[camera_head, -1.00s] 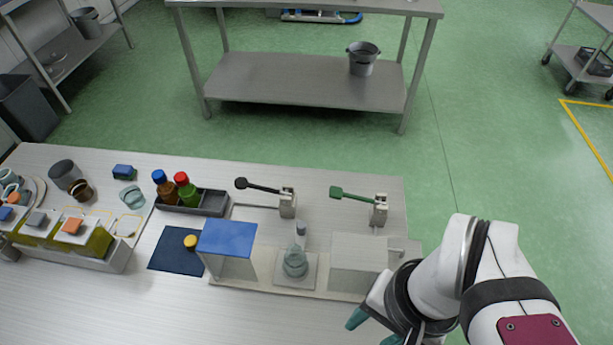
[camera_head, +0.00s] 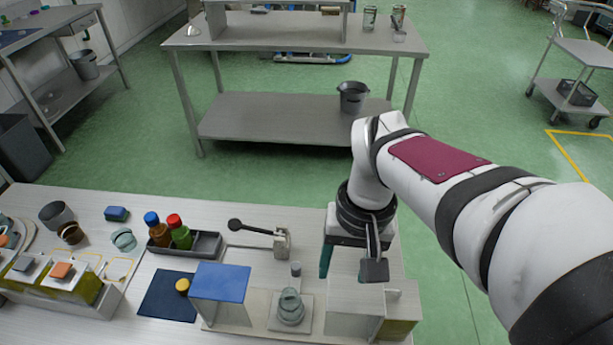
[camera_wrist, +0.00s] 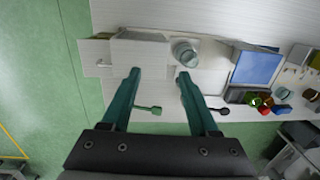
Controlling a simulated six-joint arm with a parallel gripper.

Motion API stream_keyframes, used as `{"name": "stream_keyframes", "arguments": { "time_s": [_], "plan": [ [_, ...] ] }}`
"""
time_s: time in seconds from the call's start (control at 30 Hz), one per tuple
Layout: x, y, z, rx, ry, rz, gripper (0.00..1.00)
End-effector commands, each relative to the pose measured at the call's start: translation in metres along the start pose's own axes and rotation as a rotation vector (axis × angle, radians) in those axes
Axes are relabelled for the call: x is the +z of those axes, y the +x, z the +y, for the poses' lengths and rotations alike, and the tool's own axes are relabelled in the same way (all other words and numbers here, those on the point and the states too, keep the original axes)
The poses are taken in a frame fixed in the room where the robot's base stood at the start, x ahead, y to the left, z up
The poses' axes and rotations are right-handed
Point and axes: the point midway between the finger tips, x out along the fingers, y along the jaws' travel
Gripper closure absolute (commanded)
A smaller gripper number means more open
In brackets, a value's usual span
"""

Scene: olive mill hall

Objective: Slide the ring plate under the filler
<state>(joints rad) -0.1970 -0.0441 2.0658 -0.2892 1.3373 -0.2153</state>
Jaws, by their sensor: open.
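A pale square plate (camera_head: 274,322), perhaps the ring plate, lies between two hoods with a clear glass jar (camera_head: 291,308) on it. To its left is a blue-topped hood (camera_head: 220,283); to its right is a plain grey hood (camera_head: 352,308). I cannot tell which part is the filler. My gripper (camera_head: 350,272) is open and empty at the back of the grey hood. In the wrist view, its teal fingers (camera_wrist: 159,74) are spread, with the grey hood (camera_wrist: 140,48) and the jar (camera_wrist: 185,52) beyond the tips. A green-handled lever (camera_wrist: 148,109) shows between them; my arm hides it in the head view.
A grey tray (camera_head: 206,245) with two bottles and a dark blue mat (camera_head: 166,296) lie left. Boxes and cups fill the far left. The table's back edge is close behind the levers.

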Motion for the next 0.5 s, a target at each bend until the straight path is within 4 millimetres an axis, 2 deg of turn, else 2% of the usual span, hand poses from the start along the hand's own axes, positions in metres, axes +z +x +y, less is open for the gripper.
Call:
{"name": "stream_keyframes", "arguments": {
  "time_s": [0.03, 0.1, 0.2, 0.3, 0.37, 0.5],
  "plan": [
    [-0.033, 0.009, -0.020, 0.019, -0.115, -0.008, 0.39],
    [-0.073, 0.024, -0.046, 0.043, -0.265, -0.002, 0.39],
    [-0.107, 0.045, -0.075, 0.066, -0.408, 0.003, 0.39],
    [-0.120, 0.057, -0.088, 0.076, -0.470, 0.006, 0.39],
    [-0.121, 0.064, -0.089, 0.078, -0.478, 0.005, 0.39],
    [-0.121, 0.097, -0.085, 0.078, -0.476, 0.003, 0.39]
  ]
}}
